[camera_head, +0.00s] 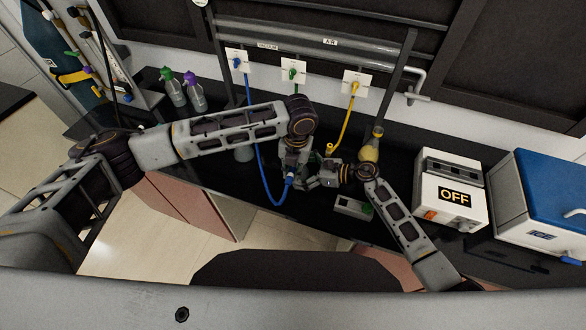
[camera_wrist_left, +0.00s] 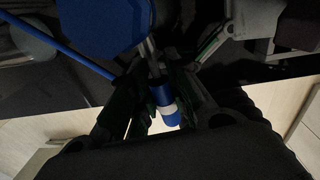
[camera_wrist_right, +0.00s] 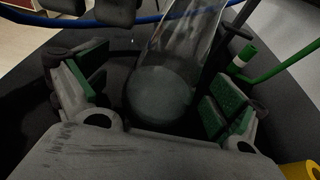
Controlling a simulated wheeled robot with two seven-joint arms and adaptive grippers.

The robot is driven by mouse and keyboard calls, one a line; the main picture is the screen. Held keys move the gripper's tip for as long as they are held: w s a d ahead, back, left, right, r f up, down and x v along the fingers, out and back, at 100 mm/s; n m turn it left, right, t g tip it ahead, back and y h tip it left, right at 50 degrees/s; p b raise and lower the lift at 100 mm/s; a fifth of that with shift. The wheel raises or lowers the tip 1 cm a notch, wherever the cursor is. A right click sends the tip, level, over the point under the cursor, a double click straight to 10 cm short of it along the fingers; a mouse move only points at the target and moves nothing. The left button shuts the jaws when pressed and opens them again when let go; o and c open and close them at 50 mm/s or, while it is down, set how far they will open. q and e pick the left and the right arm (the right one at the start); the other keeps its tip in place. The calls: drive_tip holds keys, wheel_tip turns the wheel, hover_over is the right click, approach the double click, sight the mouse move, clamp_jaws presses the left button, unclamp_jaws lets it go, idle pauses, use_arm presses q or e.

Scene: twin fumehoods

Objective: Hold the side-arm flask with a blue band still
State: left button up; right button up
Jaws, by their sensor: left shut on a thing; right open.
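My left gripper (camera_head: 292,180) is shut on the blue-and-white end of the blue hose (camera_wrist_left: 163,103), which loops down from the wall in the head view (camera_head: 261,170). A clear conical flask (camera_wrist_right: 165,85) stands between the fingers of my right gripper (camera_wrist_right: 160,95), with its wide base toward the palm. These fingers are open, with a gap visible on each side. No blue band shows on this flask in the right wrist view. In the head view the arms and grippers mostly hide it. My right gripper (camera_head: 318,182) faces the left one closely there.
A green hose end (camera_wrist_right: 240,62) is beside the flask. A yellow hose (camera_head: 346,125) hangs behind, near a yellow-banded flask (camera_head: 370,150). A small grey device (camera_head: 352,207), an OFF box (camera_head: 450,190) and a blue-lidded ICE box (camera_head: 545,200) are rightward. Two bottles (camera_head: 185,92) stand back left.

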drive_tip(key=shift+c, duration=0.5)
drive_tip(key=c, duration=0.7)
drive_tip(key=o, duration=0.8)
drive_tip(key=shift+c, duration=0.4)
drive_tip(key=c, duration=0.7)
